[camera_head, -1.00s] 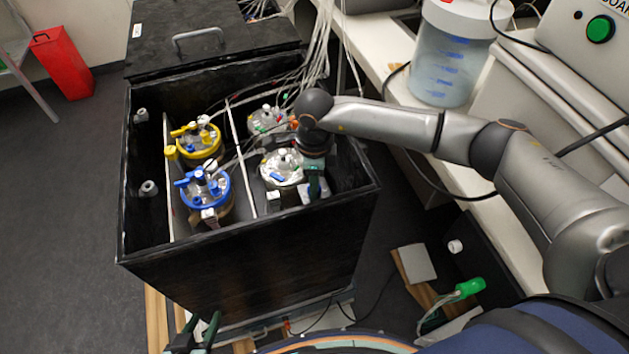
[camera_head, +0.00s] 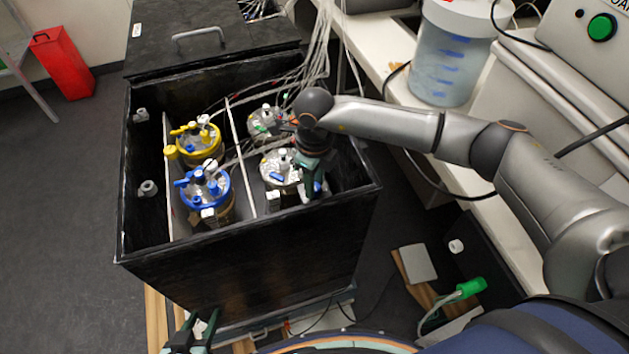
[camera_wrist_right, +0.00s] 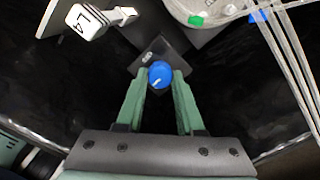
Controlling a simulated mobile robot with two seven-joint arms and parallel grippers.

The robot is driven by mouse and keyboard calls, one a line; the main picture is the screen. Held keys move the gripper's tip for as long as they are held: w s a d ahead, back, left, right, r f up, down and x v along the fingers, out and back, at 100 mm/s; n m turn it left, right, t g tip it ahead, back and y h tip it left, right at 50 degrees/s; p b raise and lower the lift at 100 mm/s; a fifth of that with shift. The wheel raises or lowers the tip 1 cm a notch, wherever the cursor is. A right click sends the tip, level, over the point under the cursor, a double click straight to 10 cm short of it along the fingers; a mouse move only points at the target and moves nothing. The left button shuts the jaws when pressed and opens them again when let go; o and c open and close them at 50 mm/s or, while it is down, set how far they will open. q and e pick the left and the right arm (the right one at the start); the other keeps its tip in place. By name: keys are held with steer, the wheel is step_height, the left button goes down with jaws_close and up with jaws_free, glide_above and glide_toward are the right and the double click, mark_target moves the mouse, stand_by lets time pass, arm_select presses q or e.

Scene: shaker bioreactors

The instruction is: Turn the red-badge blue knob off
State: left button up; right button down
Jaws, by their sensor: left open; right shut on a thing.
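In the right wrist view a small blue knob (camera_wrist_right: 160,74) with a white pointer mark stands on a dark square plate (camera_wrist_right: 146,54). The green fingertips of my right gripper (camera_wrist_right: 158,80) are shut on the knob, one on each side. I cannot make out a red badge. In the head view my right gripper (camera_head: 312,178) reaches down into the black box (camera_head: 250,255) at its right front, beside a clear-lidded vessel (camera_head: 279,166). The knob is hidden there. My left gripper (camera_head: 194,333) is open and empty at the bottom left, outside the box.
A yellow-ringed vessel (camera_head: 198,143) and a blue-ringed vessel (camera_head: 207,187) stand left of the white divider. Another clear-lidded vessel (camera_head: 265,122) stands behind. Tubes run up from the lids. In the wrist view a white L4 tag (camera_wrist_right: 88,21) is near the knob.

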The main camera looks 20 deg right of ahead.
steer(key=m, duration=0.4)
steer(key=shift+m, duration=0.3)
steer(key=m+p, duration=0.1)
steer(key=m, duration=0.2)
steer(key=shift+m, duration=0.4)
steer(key=m, duration=0.2)
steer(key=shift+r+m+p, duration=0.1)
steer(key=shift+m+p, duration=0.2)
steer(key=m+p, duration=0.1)
steer(key=m, duration=0.1)
steer(key=shift+m, duration=0.4)
arm_select(q)
steer(key=shift+s+a+r+p, duration=0.25)
steer(key=shift+a+r+p, duration=0.15)
steer(key=shift+r, duration=0.3)
steer(key=shift+s+a+r+p, duration=0.25)
steer(key=shift+a+r+p, duration=0.1)
steer(key=shift+r, duration=0.3)
arm_select(e)
steer(key=shift+m, duration=2.3)
arm_select(q)
steer(key=shift+d, duration=0.1)
arm_select(e)
steer(key=c, duration=0.5)
jaws_free()
